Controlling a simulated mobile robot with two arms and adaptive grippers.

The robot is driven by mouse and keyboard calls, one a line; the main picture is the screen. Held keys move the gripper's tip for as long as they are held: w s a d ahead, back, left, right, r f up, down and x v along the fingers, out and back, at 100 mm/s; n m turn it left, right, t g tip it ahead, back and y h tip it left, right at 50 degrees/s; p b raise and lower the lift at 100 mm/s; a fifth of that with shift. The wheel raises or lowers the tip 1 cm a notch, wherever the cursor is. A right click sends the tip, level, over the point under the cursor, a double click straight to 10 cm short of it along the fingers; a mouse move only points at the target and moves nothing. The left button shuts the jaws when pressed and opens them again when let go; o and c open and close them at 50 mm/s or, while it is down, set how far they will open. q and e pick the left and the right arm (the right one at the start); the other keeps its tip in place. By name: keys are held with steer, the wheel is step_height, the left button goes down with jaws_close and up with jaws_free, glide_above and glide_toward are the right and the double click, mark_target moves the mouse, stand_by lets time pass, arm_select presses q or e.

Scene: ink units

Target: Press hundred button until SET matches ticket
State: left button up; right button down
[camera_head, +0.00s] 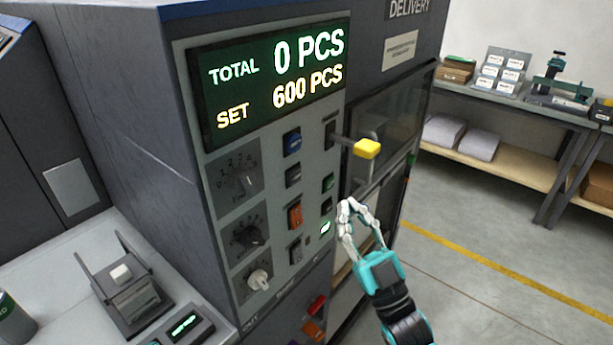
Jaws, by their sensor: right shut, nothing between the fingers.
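The display (268,82) on the dark machine reads TOTAL 0 PCS and SET 600 PCS. Below it, the control panel (270,185) carries several buttons and knobs. They include a blue button (292,142), an orange-red switch (295,215) and a lit whitish-green button (325,228). The labels are too small to read, so I cannot tell which is the hundred button. My right gripper (350,207) is shut and empty, just right of the lit button; contact cannot be told. I cannot make out a readable ticket. My left gripper is out of view.
A yellow-knobbed lever (367,149) sticks out above my right gripper. Red and orange controls (315,318) sit low on the machine. A grey counter (60,285) with a small device (130,290) stands left. A workbench (500,105) stands at the back right, with open floor before it.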

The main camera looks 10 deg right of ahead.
mark_target(295, 176)
steer(key=shift+s+d+r+t, duration=0.15)
steer(key=shift+s+r, duration=0.2)
steer(key=shift+r, duration=0.2)
steer(key=shift+s+r+t, duration=0.15)
steer(key=shift+s+r, duration=0.15)
steer(key=shift+r, duration=0.25)
steer(key=shift+w, duration=0.1)
steer(key=w+a+b, duration=0.1)
steer(key=w+a, duration=0.4)
steer(key=w, duration=0.2)
steer(key=shift+a, duration=0.2)
stand_by(0.8)
steer(key=shift+w+a, duration=0.25)
steer(key=shift+w, duration=0.05)
